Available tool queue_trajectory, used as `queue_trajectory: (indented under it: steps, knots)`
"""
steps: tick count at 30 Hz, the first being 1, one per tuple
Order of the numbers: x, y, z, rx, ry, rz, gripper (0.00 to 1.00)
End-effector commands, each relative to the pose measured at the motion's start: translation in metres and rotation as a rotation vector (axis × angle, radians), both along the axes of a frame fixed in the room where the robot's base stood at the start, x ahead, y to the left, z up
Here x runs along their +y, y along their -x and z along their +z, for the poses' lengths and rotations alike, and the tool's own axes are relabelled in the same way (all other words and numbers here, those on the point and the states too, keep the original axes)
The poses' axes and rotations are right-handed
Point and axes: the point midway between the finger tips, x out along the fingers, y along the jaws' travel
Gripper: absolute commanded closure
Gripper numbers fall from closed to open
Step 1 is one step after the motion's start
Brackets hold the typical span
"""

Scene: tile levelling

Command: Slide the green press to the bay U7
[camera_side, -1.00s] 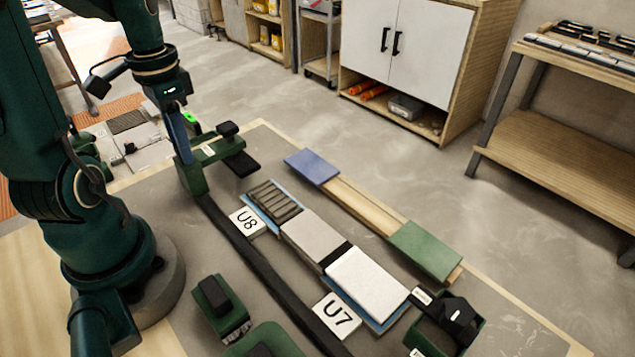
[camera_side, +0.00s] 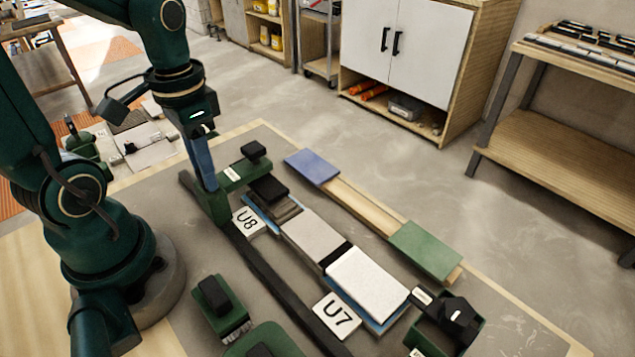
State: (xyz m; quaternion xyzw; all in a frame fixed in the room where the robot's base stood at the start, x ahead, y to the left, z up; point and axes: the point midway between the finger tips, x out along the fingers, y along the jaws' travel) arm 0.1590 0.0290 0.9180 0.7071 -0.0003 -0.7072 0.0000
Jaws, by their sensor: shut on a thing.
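The green press (camera_side: 234,180) stands on the dark rail (camera_side: 262,262), its arm with a black block (camera_side: 270,188) reaching over the far end of the tile row. My gripper (camera_side: 207,180) is shut on the press's upright at the rail. The press is beside the U8 label (camera_side: 248,221), and its black block covers part of the ridged bed there. The U7 label (camera_side: 338,314) lies farther along the rail, towards the bottom of the picture. Beside it a white tile (camera_side: 367,283) lies on a blue base. The fingertips are partly hidden against the press.
A grey tile (camera_side: 313,236) lies between the two bays. A wooden strip with a blue tile (camera_side: 312,166) and a green tile (camera_side: 425,250) runs behind. Green tools stand at the front, near a dark green holder (camera_side: 463,325) at right.

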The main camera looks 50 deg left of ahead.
Motion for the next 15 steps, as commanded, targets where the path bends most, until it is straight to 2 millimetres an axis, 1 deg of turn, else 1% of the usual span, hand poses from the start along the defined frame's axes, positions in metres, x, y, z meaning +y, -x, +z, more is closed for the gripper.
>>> queue_trajectory:
  steps: [15]
  knots:
    - [-0.045,-0.002,0.001,-0.007,0.0,-0.005,1.0]
